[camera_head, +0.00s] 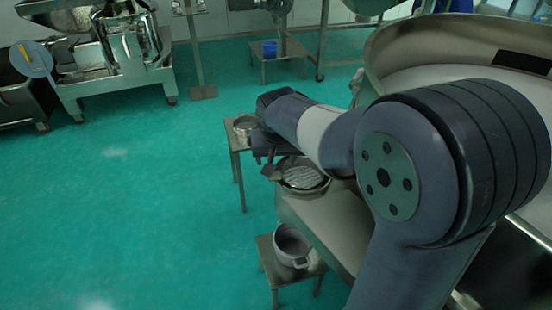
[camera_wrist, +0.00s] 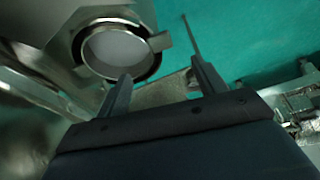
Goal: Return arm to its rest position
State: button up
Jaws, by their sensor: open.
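My gripper (camera_head: 264,162) is at the far end of my arm, which reaches across the right half of the head view. It is beside a round metal pan or outlet (camera_head: 303,187) with pale contents, at the end of a metal bench. In the wrist view, the two fingers of my gripper (camera_wrist: 163,75) are spread apart with nothing between them. A round metal rim (camera_wrist: 84,53) with a pale inside lies beyond the left finger. I cannot tell whether the finger touches it.
A metal pot (camera_head: 292,250) stands on a low stool below the bench. Another pot (camera_head: 243,128) is on a small table behind my gripper. A large metal vessel (camera_head: 420,45) fills the upper right. Machines (camera_head: 110,60) stand at upper left. The green floor (camera_head: 130,210) at left is clear.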

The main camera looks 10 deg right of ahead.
aim_at(275, 174)
jog(key=b+x, duration=0.1)
jog(key=x, duration=1)
jog(key=shift+f+b, duration=0.1)
jog(key=shift+b, duration=0.2)
jog(key=shift+r, duration=0.35)
jog(key=shift+s, duration=0.1)
